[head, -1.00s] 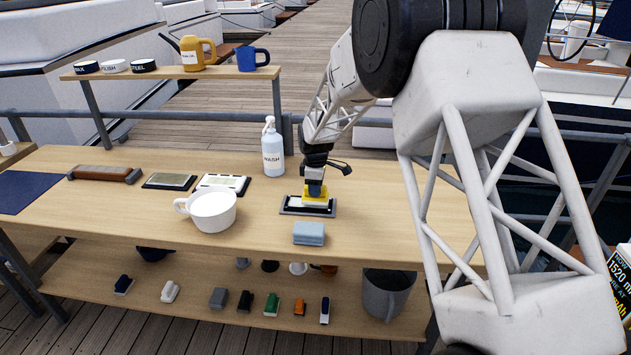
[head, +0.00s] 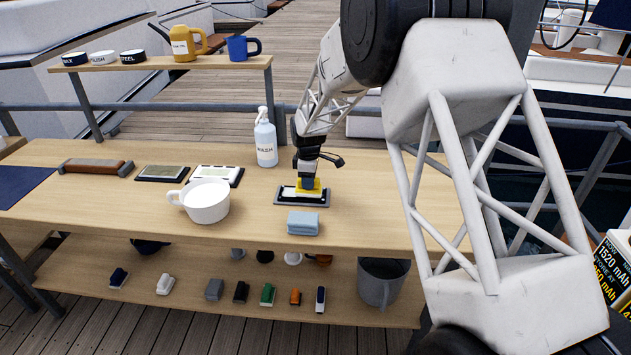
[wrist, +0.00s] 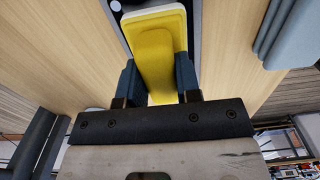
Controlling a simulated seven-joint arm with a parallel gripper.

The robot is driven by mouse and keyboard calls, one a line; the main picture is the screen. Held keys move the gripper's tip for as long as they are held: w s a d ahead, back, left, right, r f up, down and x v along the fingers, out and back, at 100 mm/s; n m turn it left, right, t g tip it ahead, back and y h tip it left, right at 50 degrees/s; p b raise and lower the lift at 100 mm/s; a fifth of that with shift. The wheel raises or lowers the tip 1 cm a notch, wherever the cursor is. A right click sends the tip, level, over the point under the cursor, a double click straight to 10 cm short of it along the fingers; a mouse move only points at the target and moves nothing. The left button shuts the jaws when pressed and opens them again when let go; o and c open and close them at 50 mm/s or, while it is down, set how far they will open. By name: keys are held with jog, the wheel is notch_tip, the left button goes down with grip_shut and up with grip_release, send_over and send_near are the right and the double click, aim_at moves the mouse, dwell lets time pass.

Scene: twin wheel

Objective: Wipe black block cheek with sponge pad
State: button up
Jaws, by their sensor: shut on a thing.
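My gripper (wrist: 158,88) is shut on the yellow sponge pad (wrist: 153,45), one dark finger on each side of it. In the head view the sponge pad (head: 310,193) is low over a flat block with a dark frame (head: 281,202) and a pale top, right of its middle. The pad appears to rest on the block; exact contact is hard to tell. In the wrist view the pad hides most of the block beneath it, and only part of the dark frame (wrist: 113,22) shows.
A folded blue-grey cloth (head: 303,222) lies just in front of the block. A white mug (head: 206,205) and two similar flat blocks (head: 162,173) (head: 229,170) are left. A wash bottle (head: 266,143) stands behind. The lower shelf holds several brushes and a grey bucket (head: 378,287).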

jog(key=shift+d+r, duration=0.1)
jog(key=shift+r, duration=3.85)
